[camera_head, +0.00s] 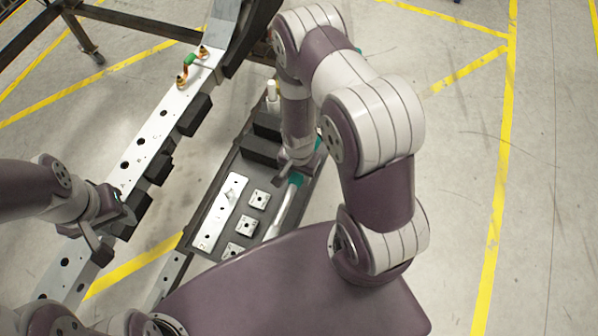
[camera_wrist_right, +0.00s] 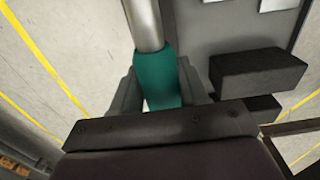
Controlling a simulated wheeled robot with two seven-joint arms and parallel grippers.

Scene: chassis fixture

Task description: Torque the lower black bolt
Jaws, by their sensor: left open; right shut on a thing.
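My right gripper (camera_head: 292,168) is shut on the teal handle (camera_wrist_right: 156,72) of a long tool with a silver shaft. In the right wrist view, the gripper's fingers (camera_wrist_right: 158,88) close on both sides of the handle. In the head view, the tool's silver shaft (camera_head: 282,208) lies along the right side of the grey tray. My left gripper (camera_head: 107,228) is open beside the light metal chassis rail (camera_head: 150,130). The rail shows several dark round spots; I cannot tell holes from black bolts there, so the lower black bolt is not clearly identified.
The grey tray (camera_head: 192,238) holds a white plate (camera_head: 222,212), several small square plates (camera_head: 259,199) and black blocks (camera_head: 262,150). Copper-coloured fittings with a green part (camera_head: 190,60) sit on the upper rail. Black blocks (camera_head: 194,114) line the rail's right side. Open floor lies to the right.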

